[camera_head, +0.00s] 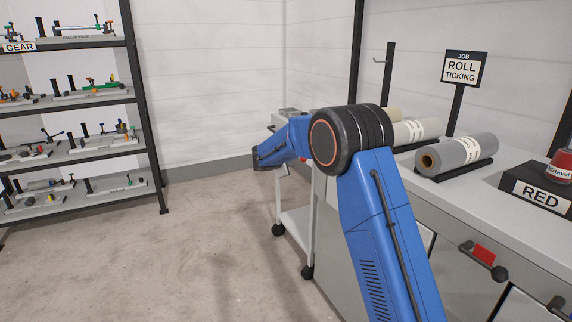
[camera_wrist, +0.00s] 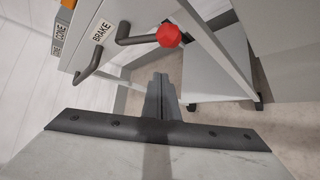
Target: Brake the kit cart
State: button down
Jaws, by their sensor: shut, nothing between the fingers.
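The kit cart is a pale cart (camera_head: 296,217) on dark casters, standing left of the counter in the head view, its upper part largely hidden by my arm. In the wrist view its panel carries a BRAKE label (camera_wrist: 103,31) beside a dark brake lever (camera_wrist: 136,40) ending in a red knob (camera_wrist: 169,36). My gripper (camera_wrist: 161,80) is shut and empty, its fingertips just below the knob in the picture. A gap shows between them in the picture; the distance in depth is unclear. In the head view the gripper's fingers cannot be made out.
A dark curved handle (camera_wrist: 88,66) sits left of the lever. The counter (camera_head: 450,190) with fabric rolls (camera_head: 457,155) and a RED stand (camera_head: 540,196) lies to the right. A gear shelf (camera_head: 75,130) stands at left. Floor (camera_head: 190,250) between shelf and cart is clear.

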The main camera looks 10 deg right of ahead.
jog(key=shift+s+d+r, duration=1.05)
jog(key=shift+d+r, duration=0.1)
jog(key=shift+d, duration=0.2)
jog(key=shift+s+r+n+g, duration=0.15)
jog(key=shift+r+n+g, duration=0.15)
jog(key=shift+g, duration=0.1)
notch_tip(320, 180, up, 6)
jog(key=n+g+h, duration=0.1)
jog(key=n+g, duration=0.2)
jog(key=g, duration=0.3)
dwell(0.5)
jog(key=shift+r, duration=0.2)
dwell(0.6)
